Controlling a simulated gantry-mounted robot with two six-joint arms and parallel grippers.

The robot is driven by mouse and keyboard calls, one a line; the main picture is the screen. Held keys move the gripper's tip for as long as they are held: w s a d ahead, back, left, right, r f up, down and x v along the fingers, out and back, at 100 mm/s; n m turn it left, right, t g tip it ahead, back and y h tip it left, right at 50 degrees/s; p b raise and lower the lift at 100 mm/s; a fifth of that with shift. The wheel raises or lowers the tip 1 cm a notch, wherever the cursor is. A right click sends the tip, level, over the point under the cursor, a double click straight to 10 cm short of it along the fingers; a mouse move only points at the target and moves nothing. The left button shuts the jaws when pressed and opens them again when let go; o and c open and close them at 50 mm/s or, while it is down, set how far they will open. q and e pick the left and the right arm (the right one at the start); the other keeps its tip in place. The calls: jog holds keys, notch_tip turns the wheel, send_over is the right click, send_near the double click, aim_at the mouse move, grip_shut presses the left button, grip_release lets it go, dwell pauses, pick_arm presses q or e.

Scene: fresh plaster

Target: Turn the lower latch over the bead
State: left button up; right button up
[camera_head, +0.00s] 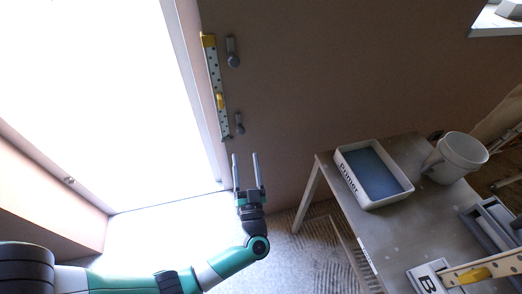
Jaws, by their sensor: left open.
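The bead (214,90) is a pale perforated strip with yellow parts, standing nearly upright on the wall beside the bright opening. The lower latch (239,124) is a small grey piece just right of the bead's lower end; it hangs downward and appears beside the bead, not over it. The upper latch (232,53) hangs likewise right of the bead's top. My left gripper (246,156) is open and empty, its two fingers pointing up toward the wall, a little below the lower latch. My right gripper is not in view.
A table (327,163) at right holds a white tray of blue liquid marked Primer (407,189), a white bucket (459,156) and a grey tray (490,225). At its front lie a white block marked B (428,277) and another yellow-handled perforated strip (503,265). The wall right of the latches is clear.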

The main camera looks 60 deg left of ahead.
aim_at(242, 133)
pick_arm(q)
jog(key=x, duration=0.3)
jog(key=f+b+x, duration=0.1)
jog(key=x, duration=0.3)
jog(key=b+x, duration=0.1)
jog(key=x, duration=0.3)
jog(key=shift+w+a+f, duration=0.1)
jog(key=shift+a+f, duration=0.1)
jog(key=shift+a, duration=0.25)
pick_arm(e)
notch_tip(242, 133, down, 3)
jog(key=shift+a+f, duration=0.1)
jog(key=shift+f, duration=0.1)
pick_arm(q)
grip_shut()
